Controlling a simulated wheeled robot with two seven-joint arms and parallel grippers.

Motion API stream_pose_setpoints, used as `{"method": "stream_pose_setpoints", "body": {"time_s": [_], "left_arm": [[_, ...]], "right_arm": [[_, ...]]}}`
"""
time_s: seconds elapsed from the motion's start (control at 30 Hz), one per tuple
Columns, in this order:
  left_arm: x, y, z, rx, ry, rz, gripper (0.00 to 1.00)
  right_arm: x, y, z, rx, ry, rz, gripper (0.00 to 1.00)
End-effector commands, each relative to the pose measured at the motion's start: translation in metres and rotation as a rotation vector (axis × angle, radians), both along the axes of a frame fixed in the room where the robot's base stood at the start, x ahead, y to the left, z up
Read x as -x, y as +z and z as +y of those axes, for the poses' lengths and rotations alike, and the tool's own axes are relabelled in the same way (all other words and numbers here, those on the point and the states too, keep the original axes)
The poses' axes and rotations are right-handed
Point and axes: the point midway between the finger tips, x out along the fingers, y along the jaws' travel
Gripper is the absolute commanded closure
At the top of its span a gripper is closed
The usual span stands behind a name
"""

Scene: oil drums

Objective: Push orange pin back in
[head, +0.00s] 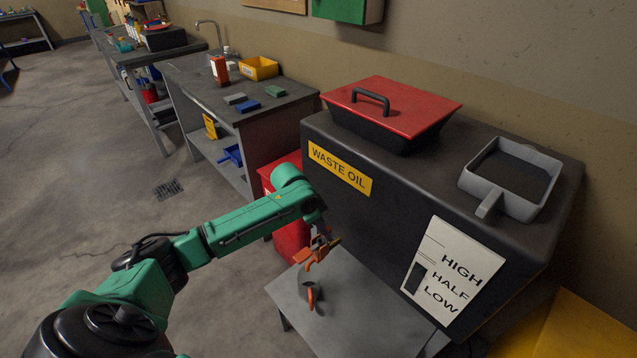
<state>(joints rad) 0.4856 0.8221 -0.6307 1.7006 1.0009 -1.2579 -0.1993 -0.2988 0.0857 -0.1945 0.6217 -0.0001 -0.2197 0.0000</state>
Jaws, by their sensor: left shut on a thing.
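The black waste oil tank (385,210) stands at the right, with a yellow label on its front. My green left arm reaches in from the left to the tank's lower front. My left gripper (321,238) is shut on a small orange piece (316,252), which looks like the orange pin, close to the tank's front. The jaws hide part of it, and how far the pin sits in cannot be told. A small brassy part (334,242) shows just beside the gripper. My right gripper is not in view.
A small dark cup (312,297) with an orange part stands on the grey stand (350,310) below the gripper. A red container (288,235) is behind the arm. A red lid (392,105) and a grey pan (510,178) are on the tank. Open floor lies left.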

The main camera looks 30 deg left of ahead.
Motion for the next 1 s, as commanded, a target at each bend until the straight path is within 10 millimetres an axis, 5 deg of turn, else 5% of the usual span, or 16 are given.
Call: {"method": "stream_pose_setpoints", "body": {"time_s": [0.03, 0.17, 0.63, 1.0], "left_arm": [[-0.012, 0.025, 0.012, -0.002, -0.007, -0.003, 1.0], [-0.025, 0.037, 0.029, -0.001, -0.026, 0.002, 1.0], [-0.026, 0.005, 0.031, -0.002, -0.03, 0.003, 1.0], [-0.026, 0.005, 0.031, -0.002, -0.03, 0.004, 1.0]], "right_arm": [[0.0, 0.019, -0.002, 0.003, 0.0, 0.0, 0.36], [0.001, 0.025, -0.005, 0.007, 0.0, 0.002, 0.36], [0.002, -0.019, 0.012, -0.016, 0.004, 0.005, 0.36], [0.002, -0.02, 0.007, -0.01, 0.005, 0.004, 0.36]]}}
